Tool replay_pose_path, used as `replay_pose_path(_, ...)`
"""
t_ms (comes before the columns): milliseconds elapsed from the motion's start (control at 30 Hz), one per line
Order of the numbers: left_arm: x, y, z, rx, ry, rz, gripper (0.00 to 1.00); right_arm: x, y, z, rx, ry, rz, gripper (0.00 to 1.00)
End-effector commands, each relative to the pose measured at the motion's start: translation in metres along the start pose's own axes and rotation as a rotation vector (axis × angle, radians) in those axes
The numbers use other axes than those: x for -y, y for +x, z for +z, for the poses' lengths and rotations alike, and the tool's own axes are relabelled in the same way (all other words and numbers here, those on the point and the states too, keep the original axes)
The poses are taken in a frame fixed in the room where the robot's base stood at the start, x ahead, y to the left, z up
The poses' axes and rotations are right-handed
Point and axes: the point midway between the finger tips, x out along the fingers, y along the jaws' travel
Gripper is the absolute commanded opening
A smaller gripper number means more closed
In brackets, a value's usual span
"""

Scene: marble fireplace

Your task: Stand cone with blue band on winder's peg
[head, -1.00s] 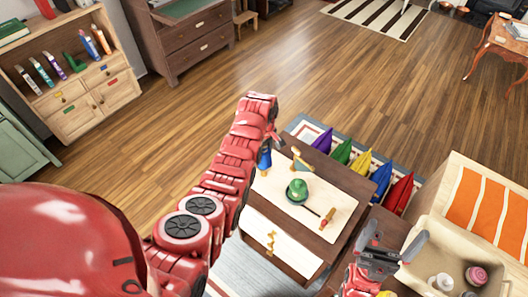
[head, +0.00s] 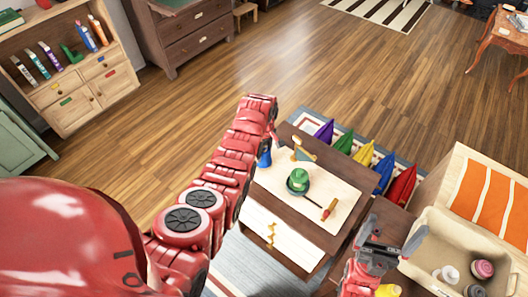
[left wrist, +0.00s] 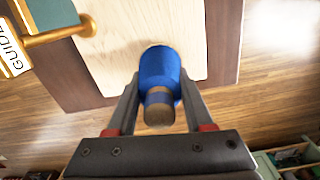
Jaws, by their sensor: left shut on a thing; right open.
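My left gripper (head: 268,143) is shut on a blue cone (head: 264,158) beside the left edge of the dark wooden table (head: 346,185). In the left wrist view the cone (left wrist: 160,66) sits between my fingers (left wrist: 160,90), its brownish end with a darker bluish band facing the camera. A green rounded thing (head: 298,178) stands on a dark round base on the pale table top; it may be the winder, with a red-tipped handle (head: 329,209) beside it. I cannot make out a bare peg. My right gripper (head: 393,240) is open and empty, right of the table.
A brass guide post (left wrist: 62,34) with a "GUIDE" label stands at the table's far side. Several coloured pointed things (head: 363,157) line the mat behind. A beige bin (head: 440,238) with bottles is at the right. Wooden floor (head: 230,70) is clear beyond.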

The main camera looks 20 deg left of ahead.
Motion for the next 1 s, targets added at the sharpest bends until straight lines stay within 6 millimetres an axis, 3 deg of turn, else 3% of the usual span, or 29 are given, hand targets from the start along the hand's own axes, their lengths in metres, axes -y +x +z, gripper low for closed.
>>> replay_pose_path(333, 0.0, 0.0023, 0.0001, 0.0, 0.0, 0.0, 0.0, 0.0001, -0.0015, 0.0003, 0.0, 0.0, 0.0, 1.0)
replay_pose_path(367, 0.0001, 0.0024, 0.0002, 0.0, 0.0, 0.0, 0.55, 0.0001, -0.0015, 0.0003, 0.0, 0.0, 0.0, 1.0)
replay_pose_path(533, 0.0001, 0.0025, 0.0002, 0.0, 0.0, 0.0, 0.86, 0.0001, -0.0016, 0.0003, 0.0, 0.0, 0.0, 1.0)
replay_pose_path(1000, -0.0003, -0.0047, -0.0001, 0.0, 0.0, 0.0, 0.87, 0.0002, -0.0049, 0.0009, 0.0, 0.0, 0.0, 1.0)
